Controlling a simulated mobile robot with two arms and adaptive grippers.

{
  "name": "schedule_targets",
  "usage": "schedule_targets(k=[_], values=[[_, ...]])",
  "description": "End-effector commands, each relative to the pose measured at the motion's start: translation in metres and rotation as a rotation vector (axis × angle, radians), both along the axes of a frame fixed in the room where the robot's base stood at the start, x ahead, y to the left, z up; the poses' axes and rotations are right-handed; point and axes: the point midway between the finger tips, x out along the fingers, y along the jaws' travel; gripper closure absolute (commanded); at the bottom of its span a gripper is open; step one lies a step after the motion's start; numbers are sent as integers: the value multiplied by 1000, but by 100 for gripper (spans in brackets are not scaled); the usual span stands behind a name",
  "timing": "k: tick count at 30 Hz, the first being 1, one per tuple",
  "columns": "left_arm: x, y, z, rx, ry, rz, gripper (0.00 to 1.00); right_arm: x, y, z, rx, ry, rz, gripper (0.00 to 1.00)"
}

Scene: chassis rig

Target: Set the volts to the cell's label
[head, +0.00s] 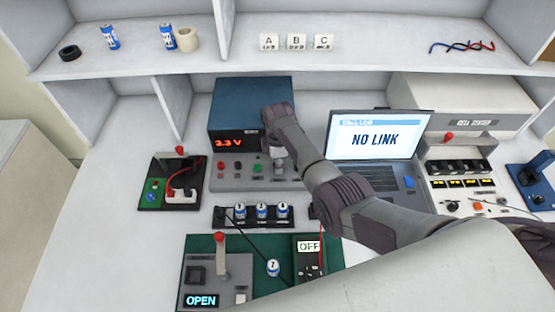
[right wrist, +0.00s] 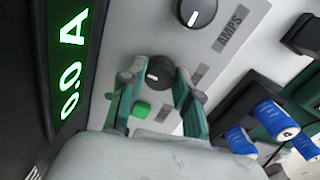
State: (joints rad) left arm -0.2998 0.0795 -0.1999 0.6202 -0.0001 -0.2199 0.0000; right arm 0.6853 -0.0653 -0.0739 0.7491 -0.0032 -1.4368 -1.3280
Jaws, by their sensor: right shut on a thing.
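The blue power supply (head: 250,101) stands mid-bench in the head view, its red display (head: 228,143) reading 3.3 V. My right gripper (right wrist: 155,84) is at its sloped front panel, its fingers shut on a small black knob (right wrist: 158,72) with a white mark. My arm mostly hides this knob in the head view. A larger knob (right wrist: 196,12) beside an AMPS label is free. A green display (right wrist: 71,65) reads 0.0 A. A blue and white cell (head: 273,267) stands in the green test fixture (head: 207,243); its label is too small to read surely. My left gripper is not in view.
Several cells stand in a black rack (head: 226,224) before the supply. The fixture shows OPEN (head: 201,301) and has an OFF sign (head: 309,246). A laptop (head: 378,140) reading NO LINK stands right of my arm. A black switch box (head: 150,193) sits left.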

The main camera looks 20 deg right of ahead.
Motion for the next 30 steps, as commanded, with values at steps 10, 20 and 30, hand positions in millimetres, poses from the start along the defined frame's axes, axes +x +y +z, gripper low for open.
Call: schedule_targets(k=[10, 20, 30], values=[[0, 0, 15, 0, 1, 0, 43, 0, -1, 2, -3, 1, -328, 100], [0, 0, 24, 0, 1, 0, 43, 0, -1, 1, -2, 1, -641, 100], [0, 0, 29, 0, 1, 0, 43, 0, -1, 0, -2, 0, -963, 100]])
